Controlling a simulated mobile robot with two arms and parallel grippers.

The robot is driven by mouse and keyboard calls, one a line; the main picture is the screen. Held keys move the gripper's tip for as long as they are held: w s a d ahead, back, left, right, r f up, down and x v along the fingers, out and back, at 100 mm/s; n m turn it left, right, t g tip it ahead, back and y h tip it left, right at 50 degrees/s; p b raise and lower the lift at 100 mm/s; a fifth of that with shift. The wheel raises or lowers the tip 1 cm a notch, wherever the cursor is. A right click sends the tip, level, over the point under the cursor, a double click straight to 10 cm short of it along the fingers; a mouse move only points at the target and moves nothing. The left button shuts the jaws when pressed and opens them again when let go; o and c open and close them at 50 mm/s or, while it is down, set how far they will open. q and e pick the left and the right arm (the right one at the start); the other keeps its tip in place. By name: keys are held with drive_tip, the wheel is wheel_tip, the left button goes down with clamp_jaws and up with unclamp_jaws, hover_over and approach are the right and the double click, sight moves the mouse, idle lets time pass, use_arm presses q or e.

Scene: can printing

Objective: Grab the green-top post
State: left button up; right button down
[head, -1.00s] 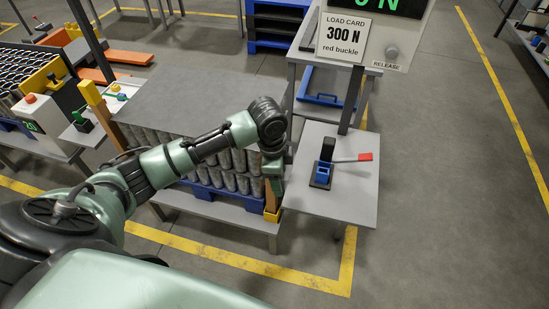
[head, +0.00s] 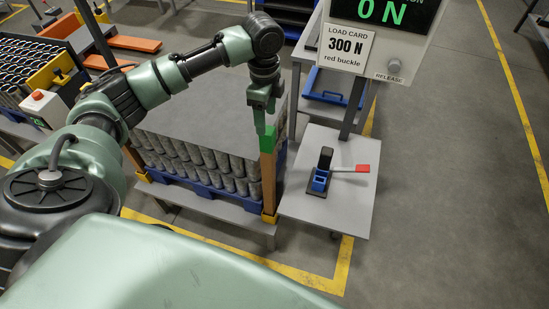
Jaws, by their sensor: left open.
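The green-top post (head: 267,170) is a brown upright post with a green upper end. It stands at the near right corner of the pallet of grey cans, its foot in a yellow-orange corner piece. My left gripper (head: 261,127) points down at the post's green top, with its fingers open. The fingers overlap the top in the picture, so I cannot tell whether they are around it or just in front of it. My right gripper is not in view.
Grey cans (head: 205,161) under a grey sheet stand on a blue pallet left of the post. A small grey table (head: 330,215) with a blue-and-black device (head: 321,178) and red-tipped lever stands close on the right. The load-card display (head: 345,48) is above it.

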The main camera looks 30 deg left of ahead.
sight(268, 145)
use_arm(q)
drive_tip(key=shift+w+a+f+b, duration=0.1)
drive_tip(key=shift+w+f+b, duration=0.25)
drive_tip(key=shift+f, duration=0.5)
drive_tip(key=f+b, duration=0.1)
drive_tip(key=b, duration=0.1)
drive_tip(key=shift+s+f+b, duration=0.25)
drive_tip(key=shift+f+b, duration=0.1)
drive_tip(key=shift+b, duration=0.05)
wheel_tip(268, 145, down, 3)
drive_tip(key=shift+w+a+r+b, duration=0.1)
drive_tip(key=shift+w+b, duration=0.05)
drive_tip(key=shift+b, duration=1.05)
wheel_tip(268, 145, down, 8)
drive_tip(key=shift+w+r+p, duration=0.15)
drive_tip(key=shift+r+p, duration=0.05)
drive_tip(key=shift+p, duration=0.75)
drive_tip(key=shift+c, duration=0.3)
clamp_jaws()
